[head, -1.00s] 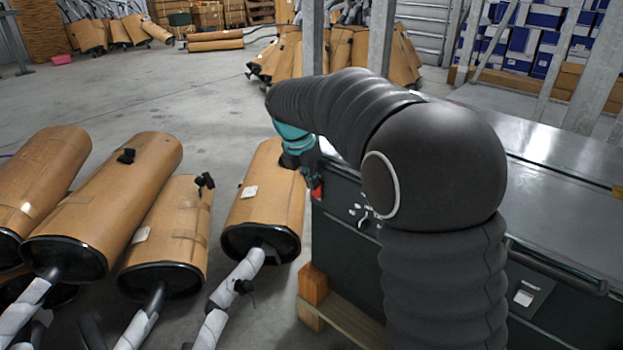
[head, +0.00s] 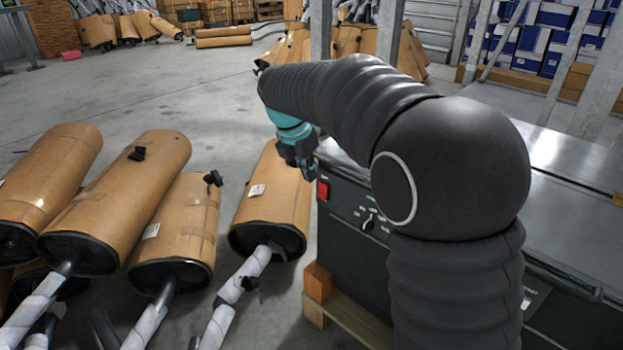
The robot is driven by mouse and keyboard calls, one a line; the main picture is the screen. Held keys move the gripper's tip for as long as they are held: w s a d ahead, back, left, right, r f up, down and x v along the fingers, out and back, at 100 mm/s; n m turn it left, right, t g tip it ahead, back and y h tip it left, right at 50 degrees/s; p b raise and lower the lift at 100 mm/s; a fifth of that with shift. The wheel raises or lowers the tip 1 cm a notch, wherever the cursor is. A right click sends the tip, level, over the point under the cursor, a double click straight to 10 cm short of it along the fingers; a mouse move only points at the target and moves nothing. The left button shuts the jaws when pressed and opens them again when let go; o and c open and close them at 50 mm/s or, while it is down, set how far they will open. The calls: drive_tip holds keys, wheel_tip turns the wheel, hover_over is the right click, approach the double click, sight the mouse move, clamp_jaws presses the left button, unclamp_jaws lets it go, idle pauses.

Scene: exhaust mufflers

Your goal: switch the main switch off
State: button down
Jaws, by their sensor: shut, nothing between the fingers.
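A dark green cabinet (head: 345,255) stands right of the mufflers. Its front panel carries a red switch (head: 323,189) near the upper left corner. A dark rotary knob (head: 369,221) with small white markings sits lower and to the right. I cannot tell from the picture which of the two is the main switch, nor read their positions. My gripper (head: 309,173) is dark with a teal part behind it. It is shut and empty, just above and left of the red switch, seemingly apart from it. My arm covers the panel right of the knob.
Several brown wrapped mufflers (head: 180,220) lie on the floor to the left, the nearest one (head: 270,205) close beside the cabinet. A wooden pallet (head: 345,318) is under the cabinet. Metal posts (head: 388,30) rise behind it. Open concrete floor (head: 190,95) lies beyond the mufflers.

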drive_tip(key=shift+w+p+v, duration=0.15)
drive_tip(key=shift+p+v, duration=0.05)
drive_tip(key=shift+v, duration=1.3)
drive_tip(key=shift+w+p+v, duration=0.15)
drive_tip(key=shift+p+v, duration=0.05)
drive_tip(key=shift+v, duration=1.3)
